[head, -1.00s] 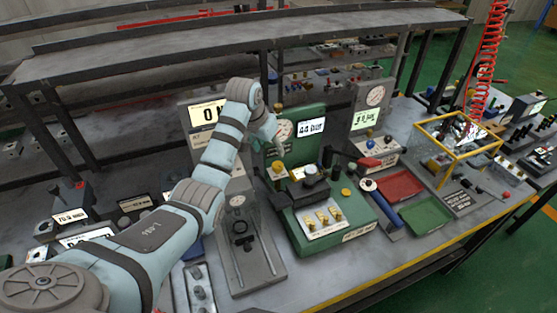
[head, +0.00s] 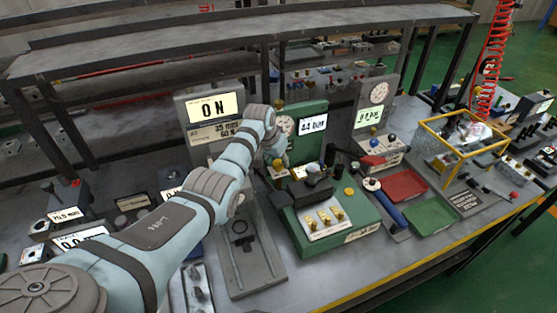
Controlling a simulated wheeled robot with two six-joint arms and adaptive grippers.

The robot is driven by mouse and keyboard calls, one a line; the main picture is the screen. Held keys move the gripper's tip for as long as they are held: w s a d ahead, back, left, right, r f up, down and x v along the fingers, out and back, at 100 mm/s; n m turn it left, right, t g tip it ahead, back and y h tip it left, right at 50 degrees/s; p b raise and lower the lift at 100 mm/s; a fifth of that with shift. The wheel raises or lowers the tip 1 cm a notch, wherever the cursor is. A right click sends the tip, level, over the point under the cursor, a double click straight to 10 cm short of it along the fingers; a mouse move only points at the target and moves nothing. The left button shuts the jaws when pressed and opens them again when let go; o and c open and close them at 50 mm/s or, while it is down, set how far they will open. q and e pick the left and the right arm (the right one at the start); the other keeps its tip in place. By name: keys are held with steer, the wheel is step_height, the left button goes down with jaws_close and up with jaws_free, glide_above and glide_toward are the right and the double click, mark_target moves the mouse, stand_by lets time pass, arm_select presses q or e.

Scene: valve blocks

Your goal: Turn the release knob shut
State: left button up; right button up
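The green test station (head: 372,232) stands mid-bench with a gauge and a screen (head: 313,123) that appears to read 44 bar. A yellow knob (head: 278,165) shows at the left of its panel, and another yellow knob (head: 349,191) sits at the right. I cannot tell from labels which is the release knob. My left gripper (head: 284,160) is over the left part of the panel, close to the left yellow knob. Its fingers are small and partly merged with the panel, so contact and opening are unclear. My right gripper is out of view.
A grey press stand (head: 258,268) with a 0 N screen (head: 213,107) is left of the station. A blue-handled tool (head: 388,205), a red tray (head: 402,186) and a green tray (head: 430,219) lie right. A yellow-framed box (head: 455,165) stands further right.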

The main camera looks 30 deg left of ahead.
arm_select(q)
steer(key=c, duration=0.4)
steer(key=n+p, duration=0.1)
steer(key=p, duration=0.2)
steer(key=shift+s+d+r+n+y, duration=0.1)
steer(key=shift+s+r+n+y, duration=0.05)
steer(key=shift+r+n+y, duration=0.25)
steer(key=shift+f+n+y, duration=0.15)
steer(key=shift+n+y, duration=0.15)
steer(key=shift+n, duration=0.4)
steer(key=shift+w+f+n+y, duration=0.2)
steer(key=shift+f+n+y, duration=0.1)
steer(key=shift+n, duration=0.5)
steer(key=o, duration=1.1)
steer(key=shift+r, duration=0.1)
steer(key=v, duration=1.2)
